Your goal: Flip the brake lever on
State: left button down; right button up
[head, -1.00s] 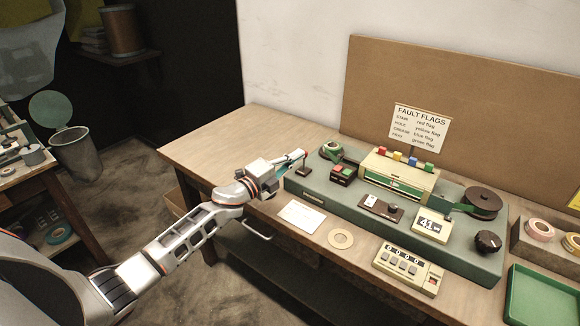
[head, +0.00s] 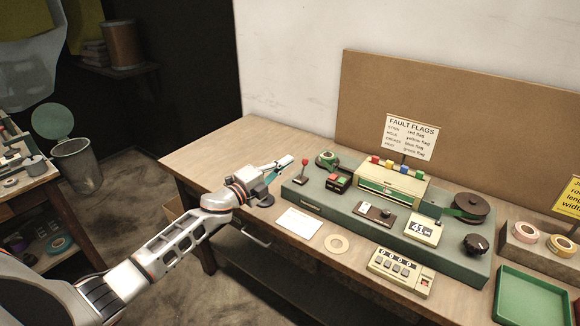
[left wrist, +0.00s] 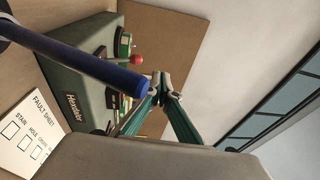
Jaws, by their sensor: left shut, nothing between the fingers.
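The lever with a red ball knob (head: 305,162) stands on a small dark base at the left end of the green machine (head: 314,199). It looks roughly upright. In the left wrist view the red knob (left wrist: 136,60) shows just beyond the fingers. My left gripper (head: 291,160) is shut and empty, its tips just left of the knob and about level with it. In the left wrist view its fingertips (left wrist: 160,86) are together; a small gap to the knob seems to show. My right gripper is in neither view.
A red and green button box (head: 338,182) and a tape roll (head: 327,159) sit right of the lever. A cream box with coloured flags (head: 391,186) stands farther right. A white card (head: 299,223) and a counter (head: 395,272) lie in front. The table's left end is clear.

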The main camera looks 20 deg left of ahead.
pick_arm(q)
jog(key=s+a+r, duration=0.3)
jog(key=s+r, duration=0.1)
jog(key=s, duration=0.3)
jog(key=shift+a+r+p, duration=0.2)
jog(key=shift+r+p, duration=0.05)
jog(key=shift+p, duration=0.15)
jog(key=shift+s, duration=0.1)
jog(key=shift+f, duration=0.1)
jog(key=s+d+f+n+g+y, duration=0.1)
jog(key=s+d+f+n, duration=0.3)
jog(key=s+f, duration=0.7)
jog(key=s+d+f+n+g+y, duration=0.2)
jog(key=s+d+f+n+g, duration=0.1)
jog(key=s+f+n, duration=0.5)
jog(key=s+d+f+n+g+y, duration=0.2)
jog(key=s+d+f+n, duration=0.3)
jog(key=s+f, duration=0.9)
jog(key=shift+d+f+n+g, duration=0.15)
jog(key=shift+d+n+g, duration=0.15)
jog(key=shift+n, duration=0.4)
jog(key=shift+a, duration=0.1)
